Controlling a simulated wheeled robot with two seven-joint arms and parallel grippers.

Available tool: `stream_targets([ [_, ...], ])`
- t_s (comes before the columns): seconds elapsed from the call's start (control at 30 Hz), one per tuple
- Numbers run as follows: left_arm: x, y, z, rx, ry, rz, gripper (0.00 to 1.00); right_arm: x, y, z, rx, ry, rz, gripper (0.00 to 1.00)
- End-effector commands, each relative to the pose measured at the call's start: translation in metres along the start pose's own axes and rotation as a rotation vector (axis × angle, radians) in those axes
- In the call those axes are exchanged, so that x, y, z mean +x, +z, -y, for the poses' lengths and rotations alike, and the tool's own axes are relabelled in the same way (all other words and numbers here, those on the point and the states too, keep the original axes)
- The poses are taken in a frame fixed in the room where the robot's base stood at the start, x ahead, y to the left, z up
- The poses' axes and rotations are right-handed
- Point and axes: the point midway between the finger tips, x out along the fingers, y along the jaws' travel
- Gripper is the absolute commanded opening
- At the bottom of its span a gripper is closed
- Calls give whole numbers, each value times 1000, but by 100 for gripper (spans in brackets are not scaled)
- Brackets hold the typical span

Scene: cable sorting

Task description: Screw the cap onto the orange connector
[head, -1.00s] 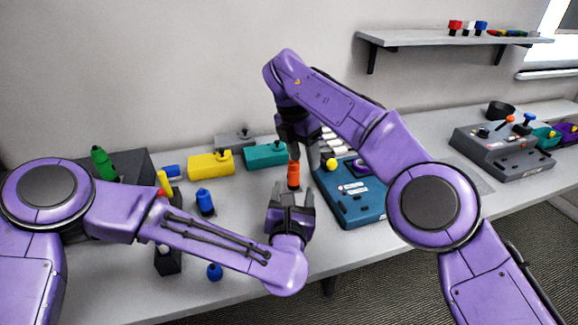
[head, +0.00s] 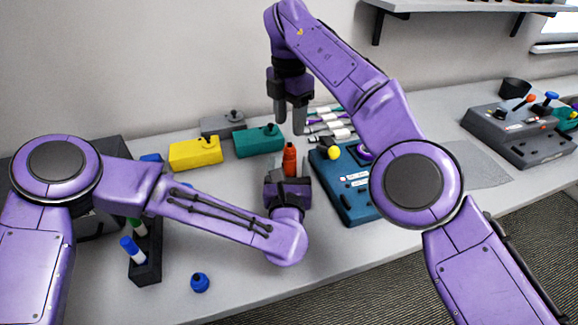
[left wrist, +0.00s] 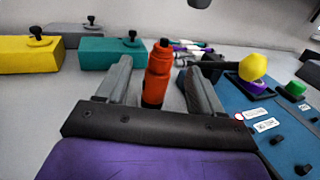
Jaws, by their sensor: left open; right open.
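The orange connector (head: 290,163) stands upright on the table near the middle of the head view. In the left wrist view the connector (left wrist: 156,85) has a wide orange body, a narrower orange upper part and a dark tip; I cannot tell where a separate cap begins. My left gripper (head: 288,181) is open, with its fingers on either side of the connector and gaps showing in the left wrist view (left wrist: 160,72). My right gripper (head: 290,124) is open and empty above the connector, fingers pointing down.
Yellow (head: 195,154) and teal (head: 259,141) blocks stand behind to the left. A blue device (head: 345,193) with a yellow knob is close on the right. A dark holder (head: 146,262) and a blue piece (head: 200,283) sit at front left. White-bodied pens (head: 330,135) lie behind.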

Motion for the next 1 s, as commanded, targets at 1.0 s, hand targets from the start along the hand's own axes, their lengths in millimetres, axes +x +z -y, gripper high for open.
stream_targets([
  [1.0,75,-43,2,-1,-4,0,67,-1,1,0,2,3,1,53],
])
